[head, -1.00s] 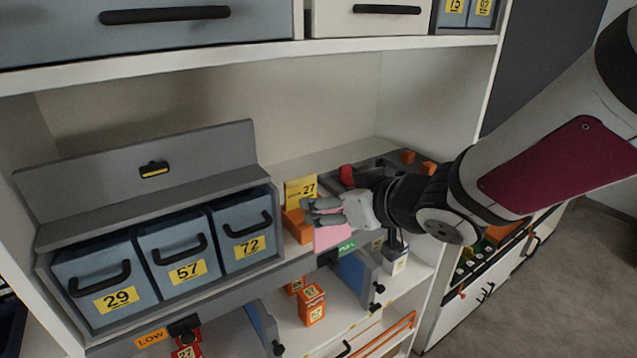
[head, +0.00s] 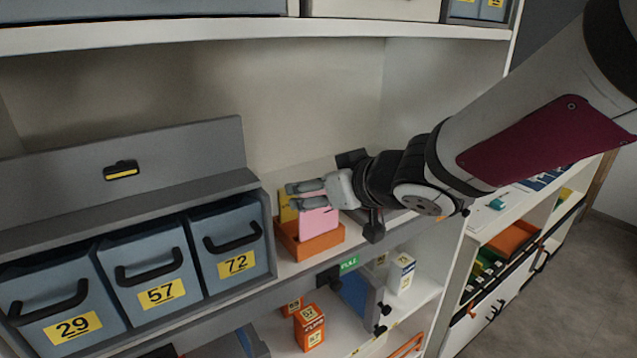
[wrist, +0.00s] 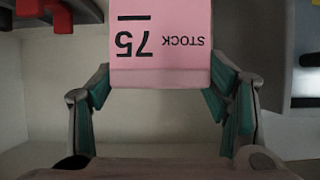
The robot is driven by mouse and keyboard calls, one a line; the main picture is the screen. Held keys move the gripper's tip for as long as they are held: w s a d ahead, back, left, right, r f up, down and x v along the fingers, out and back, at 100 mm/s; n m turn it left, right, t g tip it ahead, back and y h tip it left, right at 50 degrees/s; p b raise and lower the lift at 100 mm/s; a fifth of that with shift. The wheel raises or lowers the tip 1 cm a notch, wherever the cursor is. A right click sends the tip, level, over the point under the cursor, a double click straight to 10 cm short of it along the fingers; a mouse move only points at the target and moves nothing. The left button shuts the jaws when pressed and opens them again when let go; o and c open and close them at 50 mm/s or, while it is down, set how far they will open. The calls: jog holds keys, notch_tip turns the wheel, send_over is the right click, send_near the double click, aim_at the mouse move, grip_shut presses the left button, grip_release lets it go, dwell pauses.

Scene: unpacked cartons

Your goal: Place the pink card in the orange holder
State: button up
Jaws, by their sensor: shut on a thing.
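My gripper (head: 308,195) is shut on the pink card (head: 319,222), which it holds by the upper part. The orange holder (head: 318,244) stands on the shelf right of the numbered bins. The pink card hangs upright at the holder, its lower edge at or behind the holder's front wall; I cannot tell whether it touches the bottom. A yellow card (head: 287,207) stands in the holder behind the pink one. In the wrist view the pink card (wrist: 160,45) shows "STOCK 75" upside down between my fingers (wrist: 162,95).
A grey rack with blue bins (head: 230,246) marked 29, 57 and 72 stands left of the holder. Orange (head: 309,328) and white (head: 400,273) boxes stand on the shelf below. The shelf behind the holder is clear.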

jog(key=w+f+b, duration=0.1)
jog(key=f, duration=0.1)
jog(key=w+f, duration=0.1)
jog(key=shift+w+a+f+b, duration=0.2)
jog(key=shift+a+f+b, duration=0.15)
jog(key=shift+a, duration=0.05)
jog(key=shift+f, duration=0.15)
jog(key=o, duration=1.1)
